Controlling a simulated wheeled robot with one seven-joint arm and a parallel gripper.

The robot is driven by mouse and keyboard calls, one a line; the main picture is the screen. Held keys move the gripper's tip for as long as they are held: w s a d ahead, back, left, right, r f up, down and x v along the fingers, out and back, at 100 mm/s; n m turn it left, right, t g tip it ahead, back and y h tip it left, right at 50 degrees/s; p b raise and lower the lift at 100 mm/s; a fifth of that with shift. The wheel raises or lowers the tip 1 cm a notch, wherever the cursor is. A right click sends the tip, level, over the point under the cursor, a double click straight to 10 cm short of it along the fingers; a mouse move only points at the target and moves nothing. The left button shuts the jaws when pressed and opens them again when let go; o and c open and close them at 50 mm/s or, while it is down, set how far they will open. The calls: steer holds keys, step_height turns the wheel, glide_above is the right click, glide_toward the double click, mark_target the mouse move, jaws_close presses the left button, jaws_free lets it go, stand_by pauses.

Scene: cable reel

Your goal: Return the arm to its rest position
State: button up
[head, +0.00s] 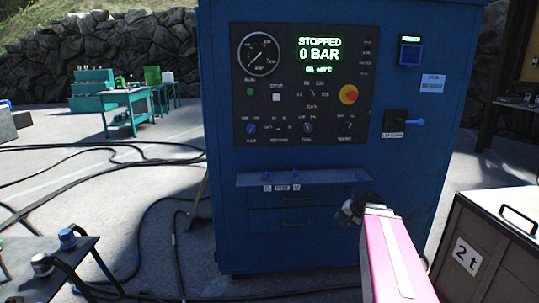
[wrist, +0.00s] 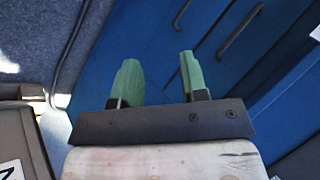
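My gripper (wrist: 160,80) shows in the wrist view with its two green fingers apart and nothing between them. Behind the fingers is the blue face of the machine cabinet (wrist: 145,38). In the head view my pink arm reaches from the lower right toward the cabinet (head: 235,180). The gripper end (head: 352,208) shows dark and small there, in front of the cabinet's lower drawers. Its fingers are hard to make out in that view.
The cabinet's panel (head: 305,80) reads STOPPED, 0 BAR. A grey box marked 2 t (head: 490,215) stands close at the right. A dark table (head: 50,262) with fittings is at the lower left. Black cables (head: 110,165) lie across the ground at the left.

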steer(key=s+a+f+n+g+h, duration=0.5)
steer(key=s+a+f, duration=0.5)
steer(key=s, duration=0.4)
steer(key=shift+a+f+n+g, duration=0.4)
steer(key=shift+a, duration=0.2)
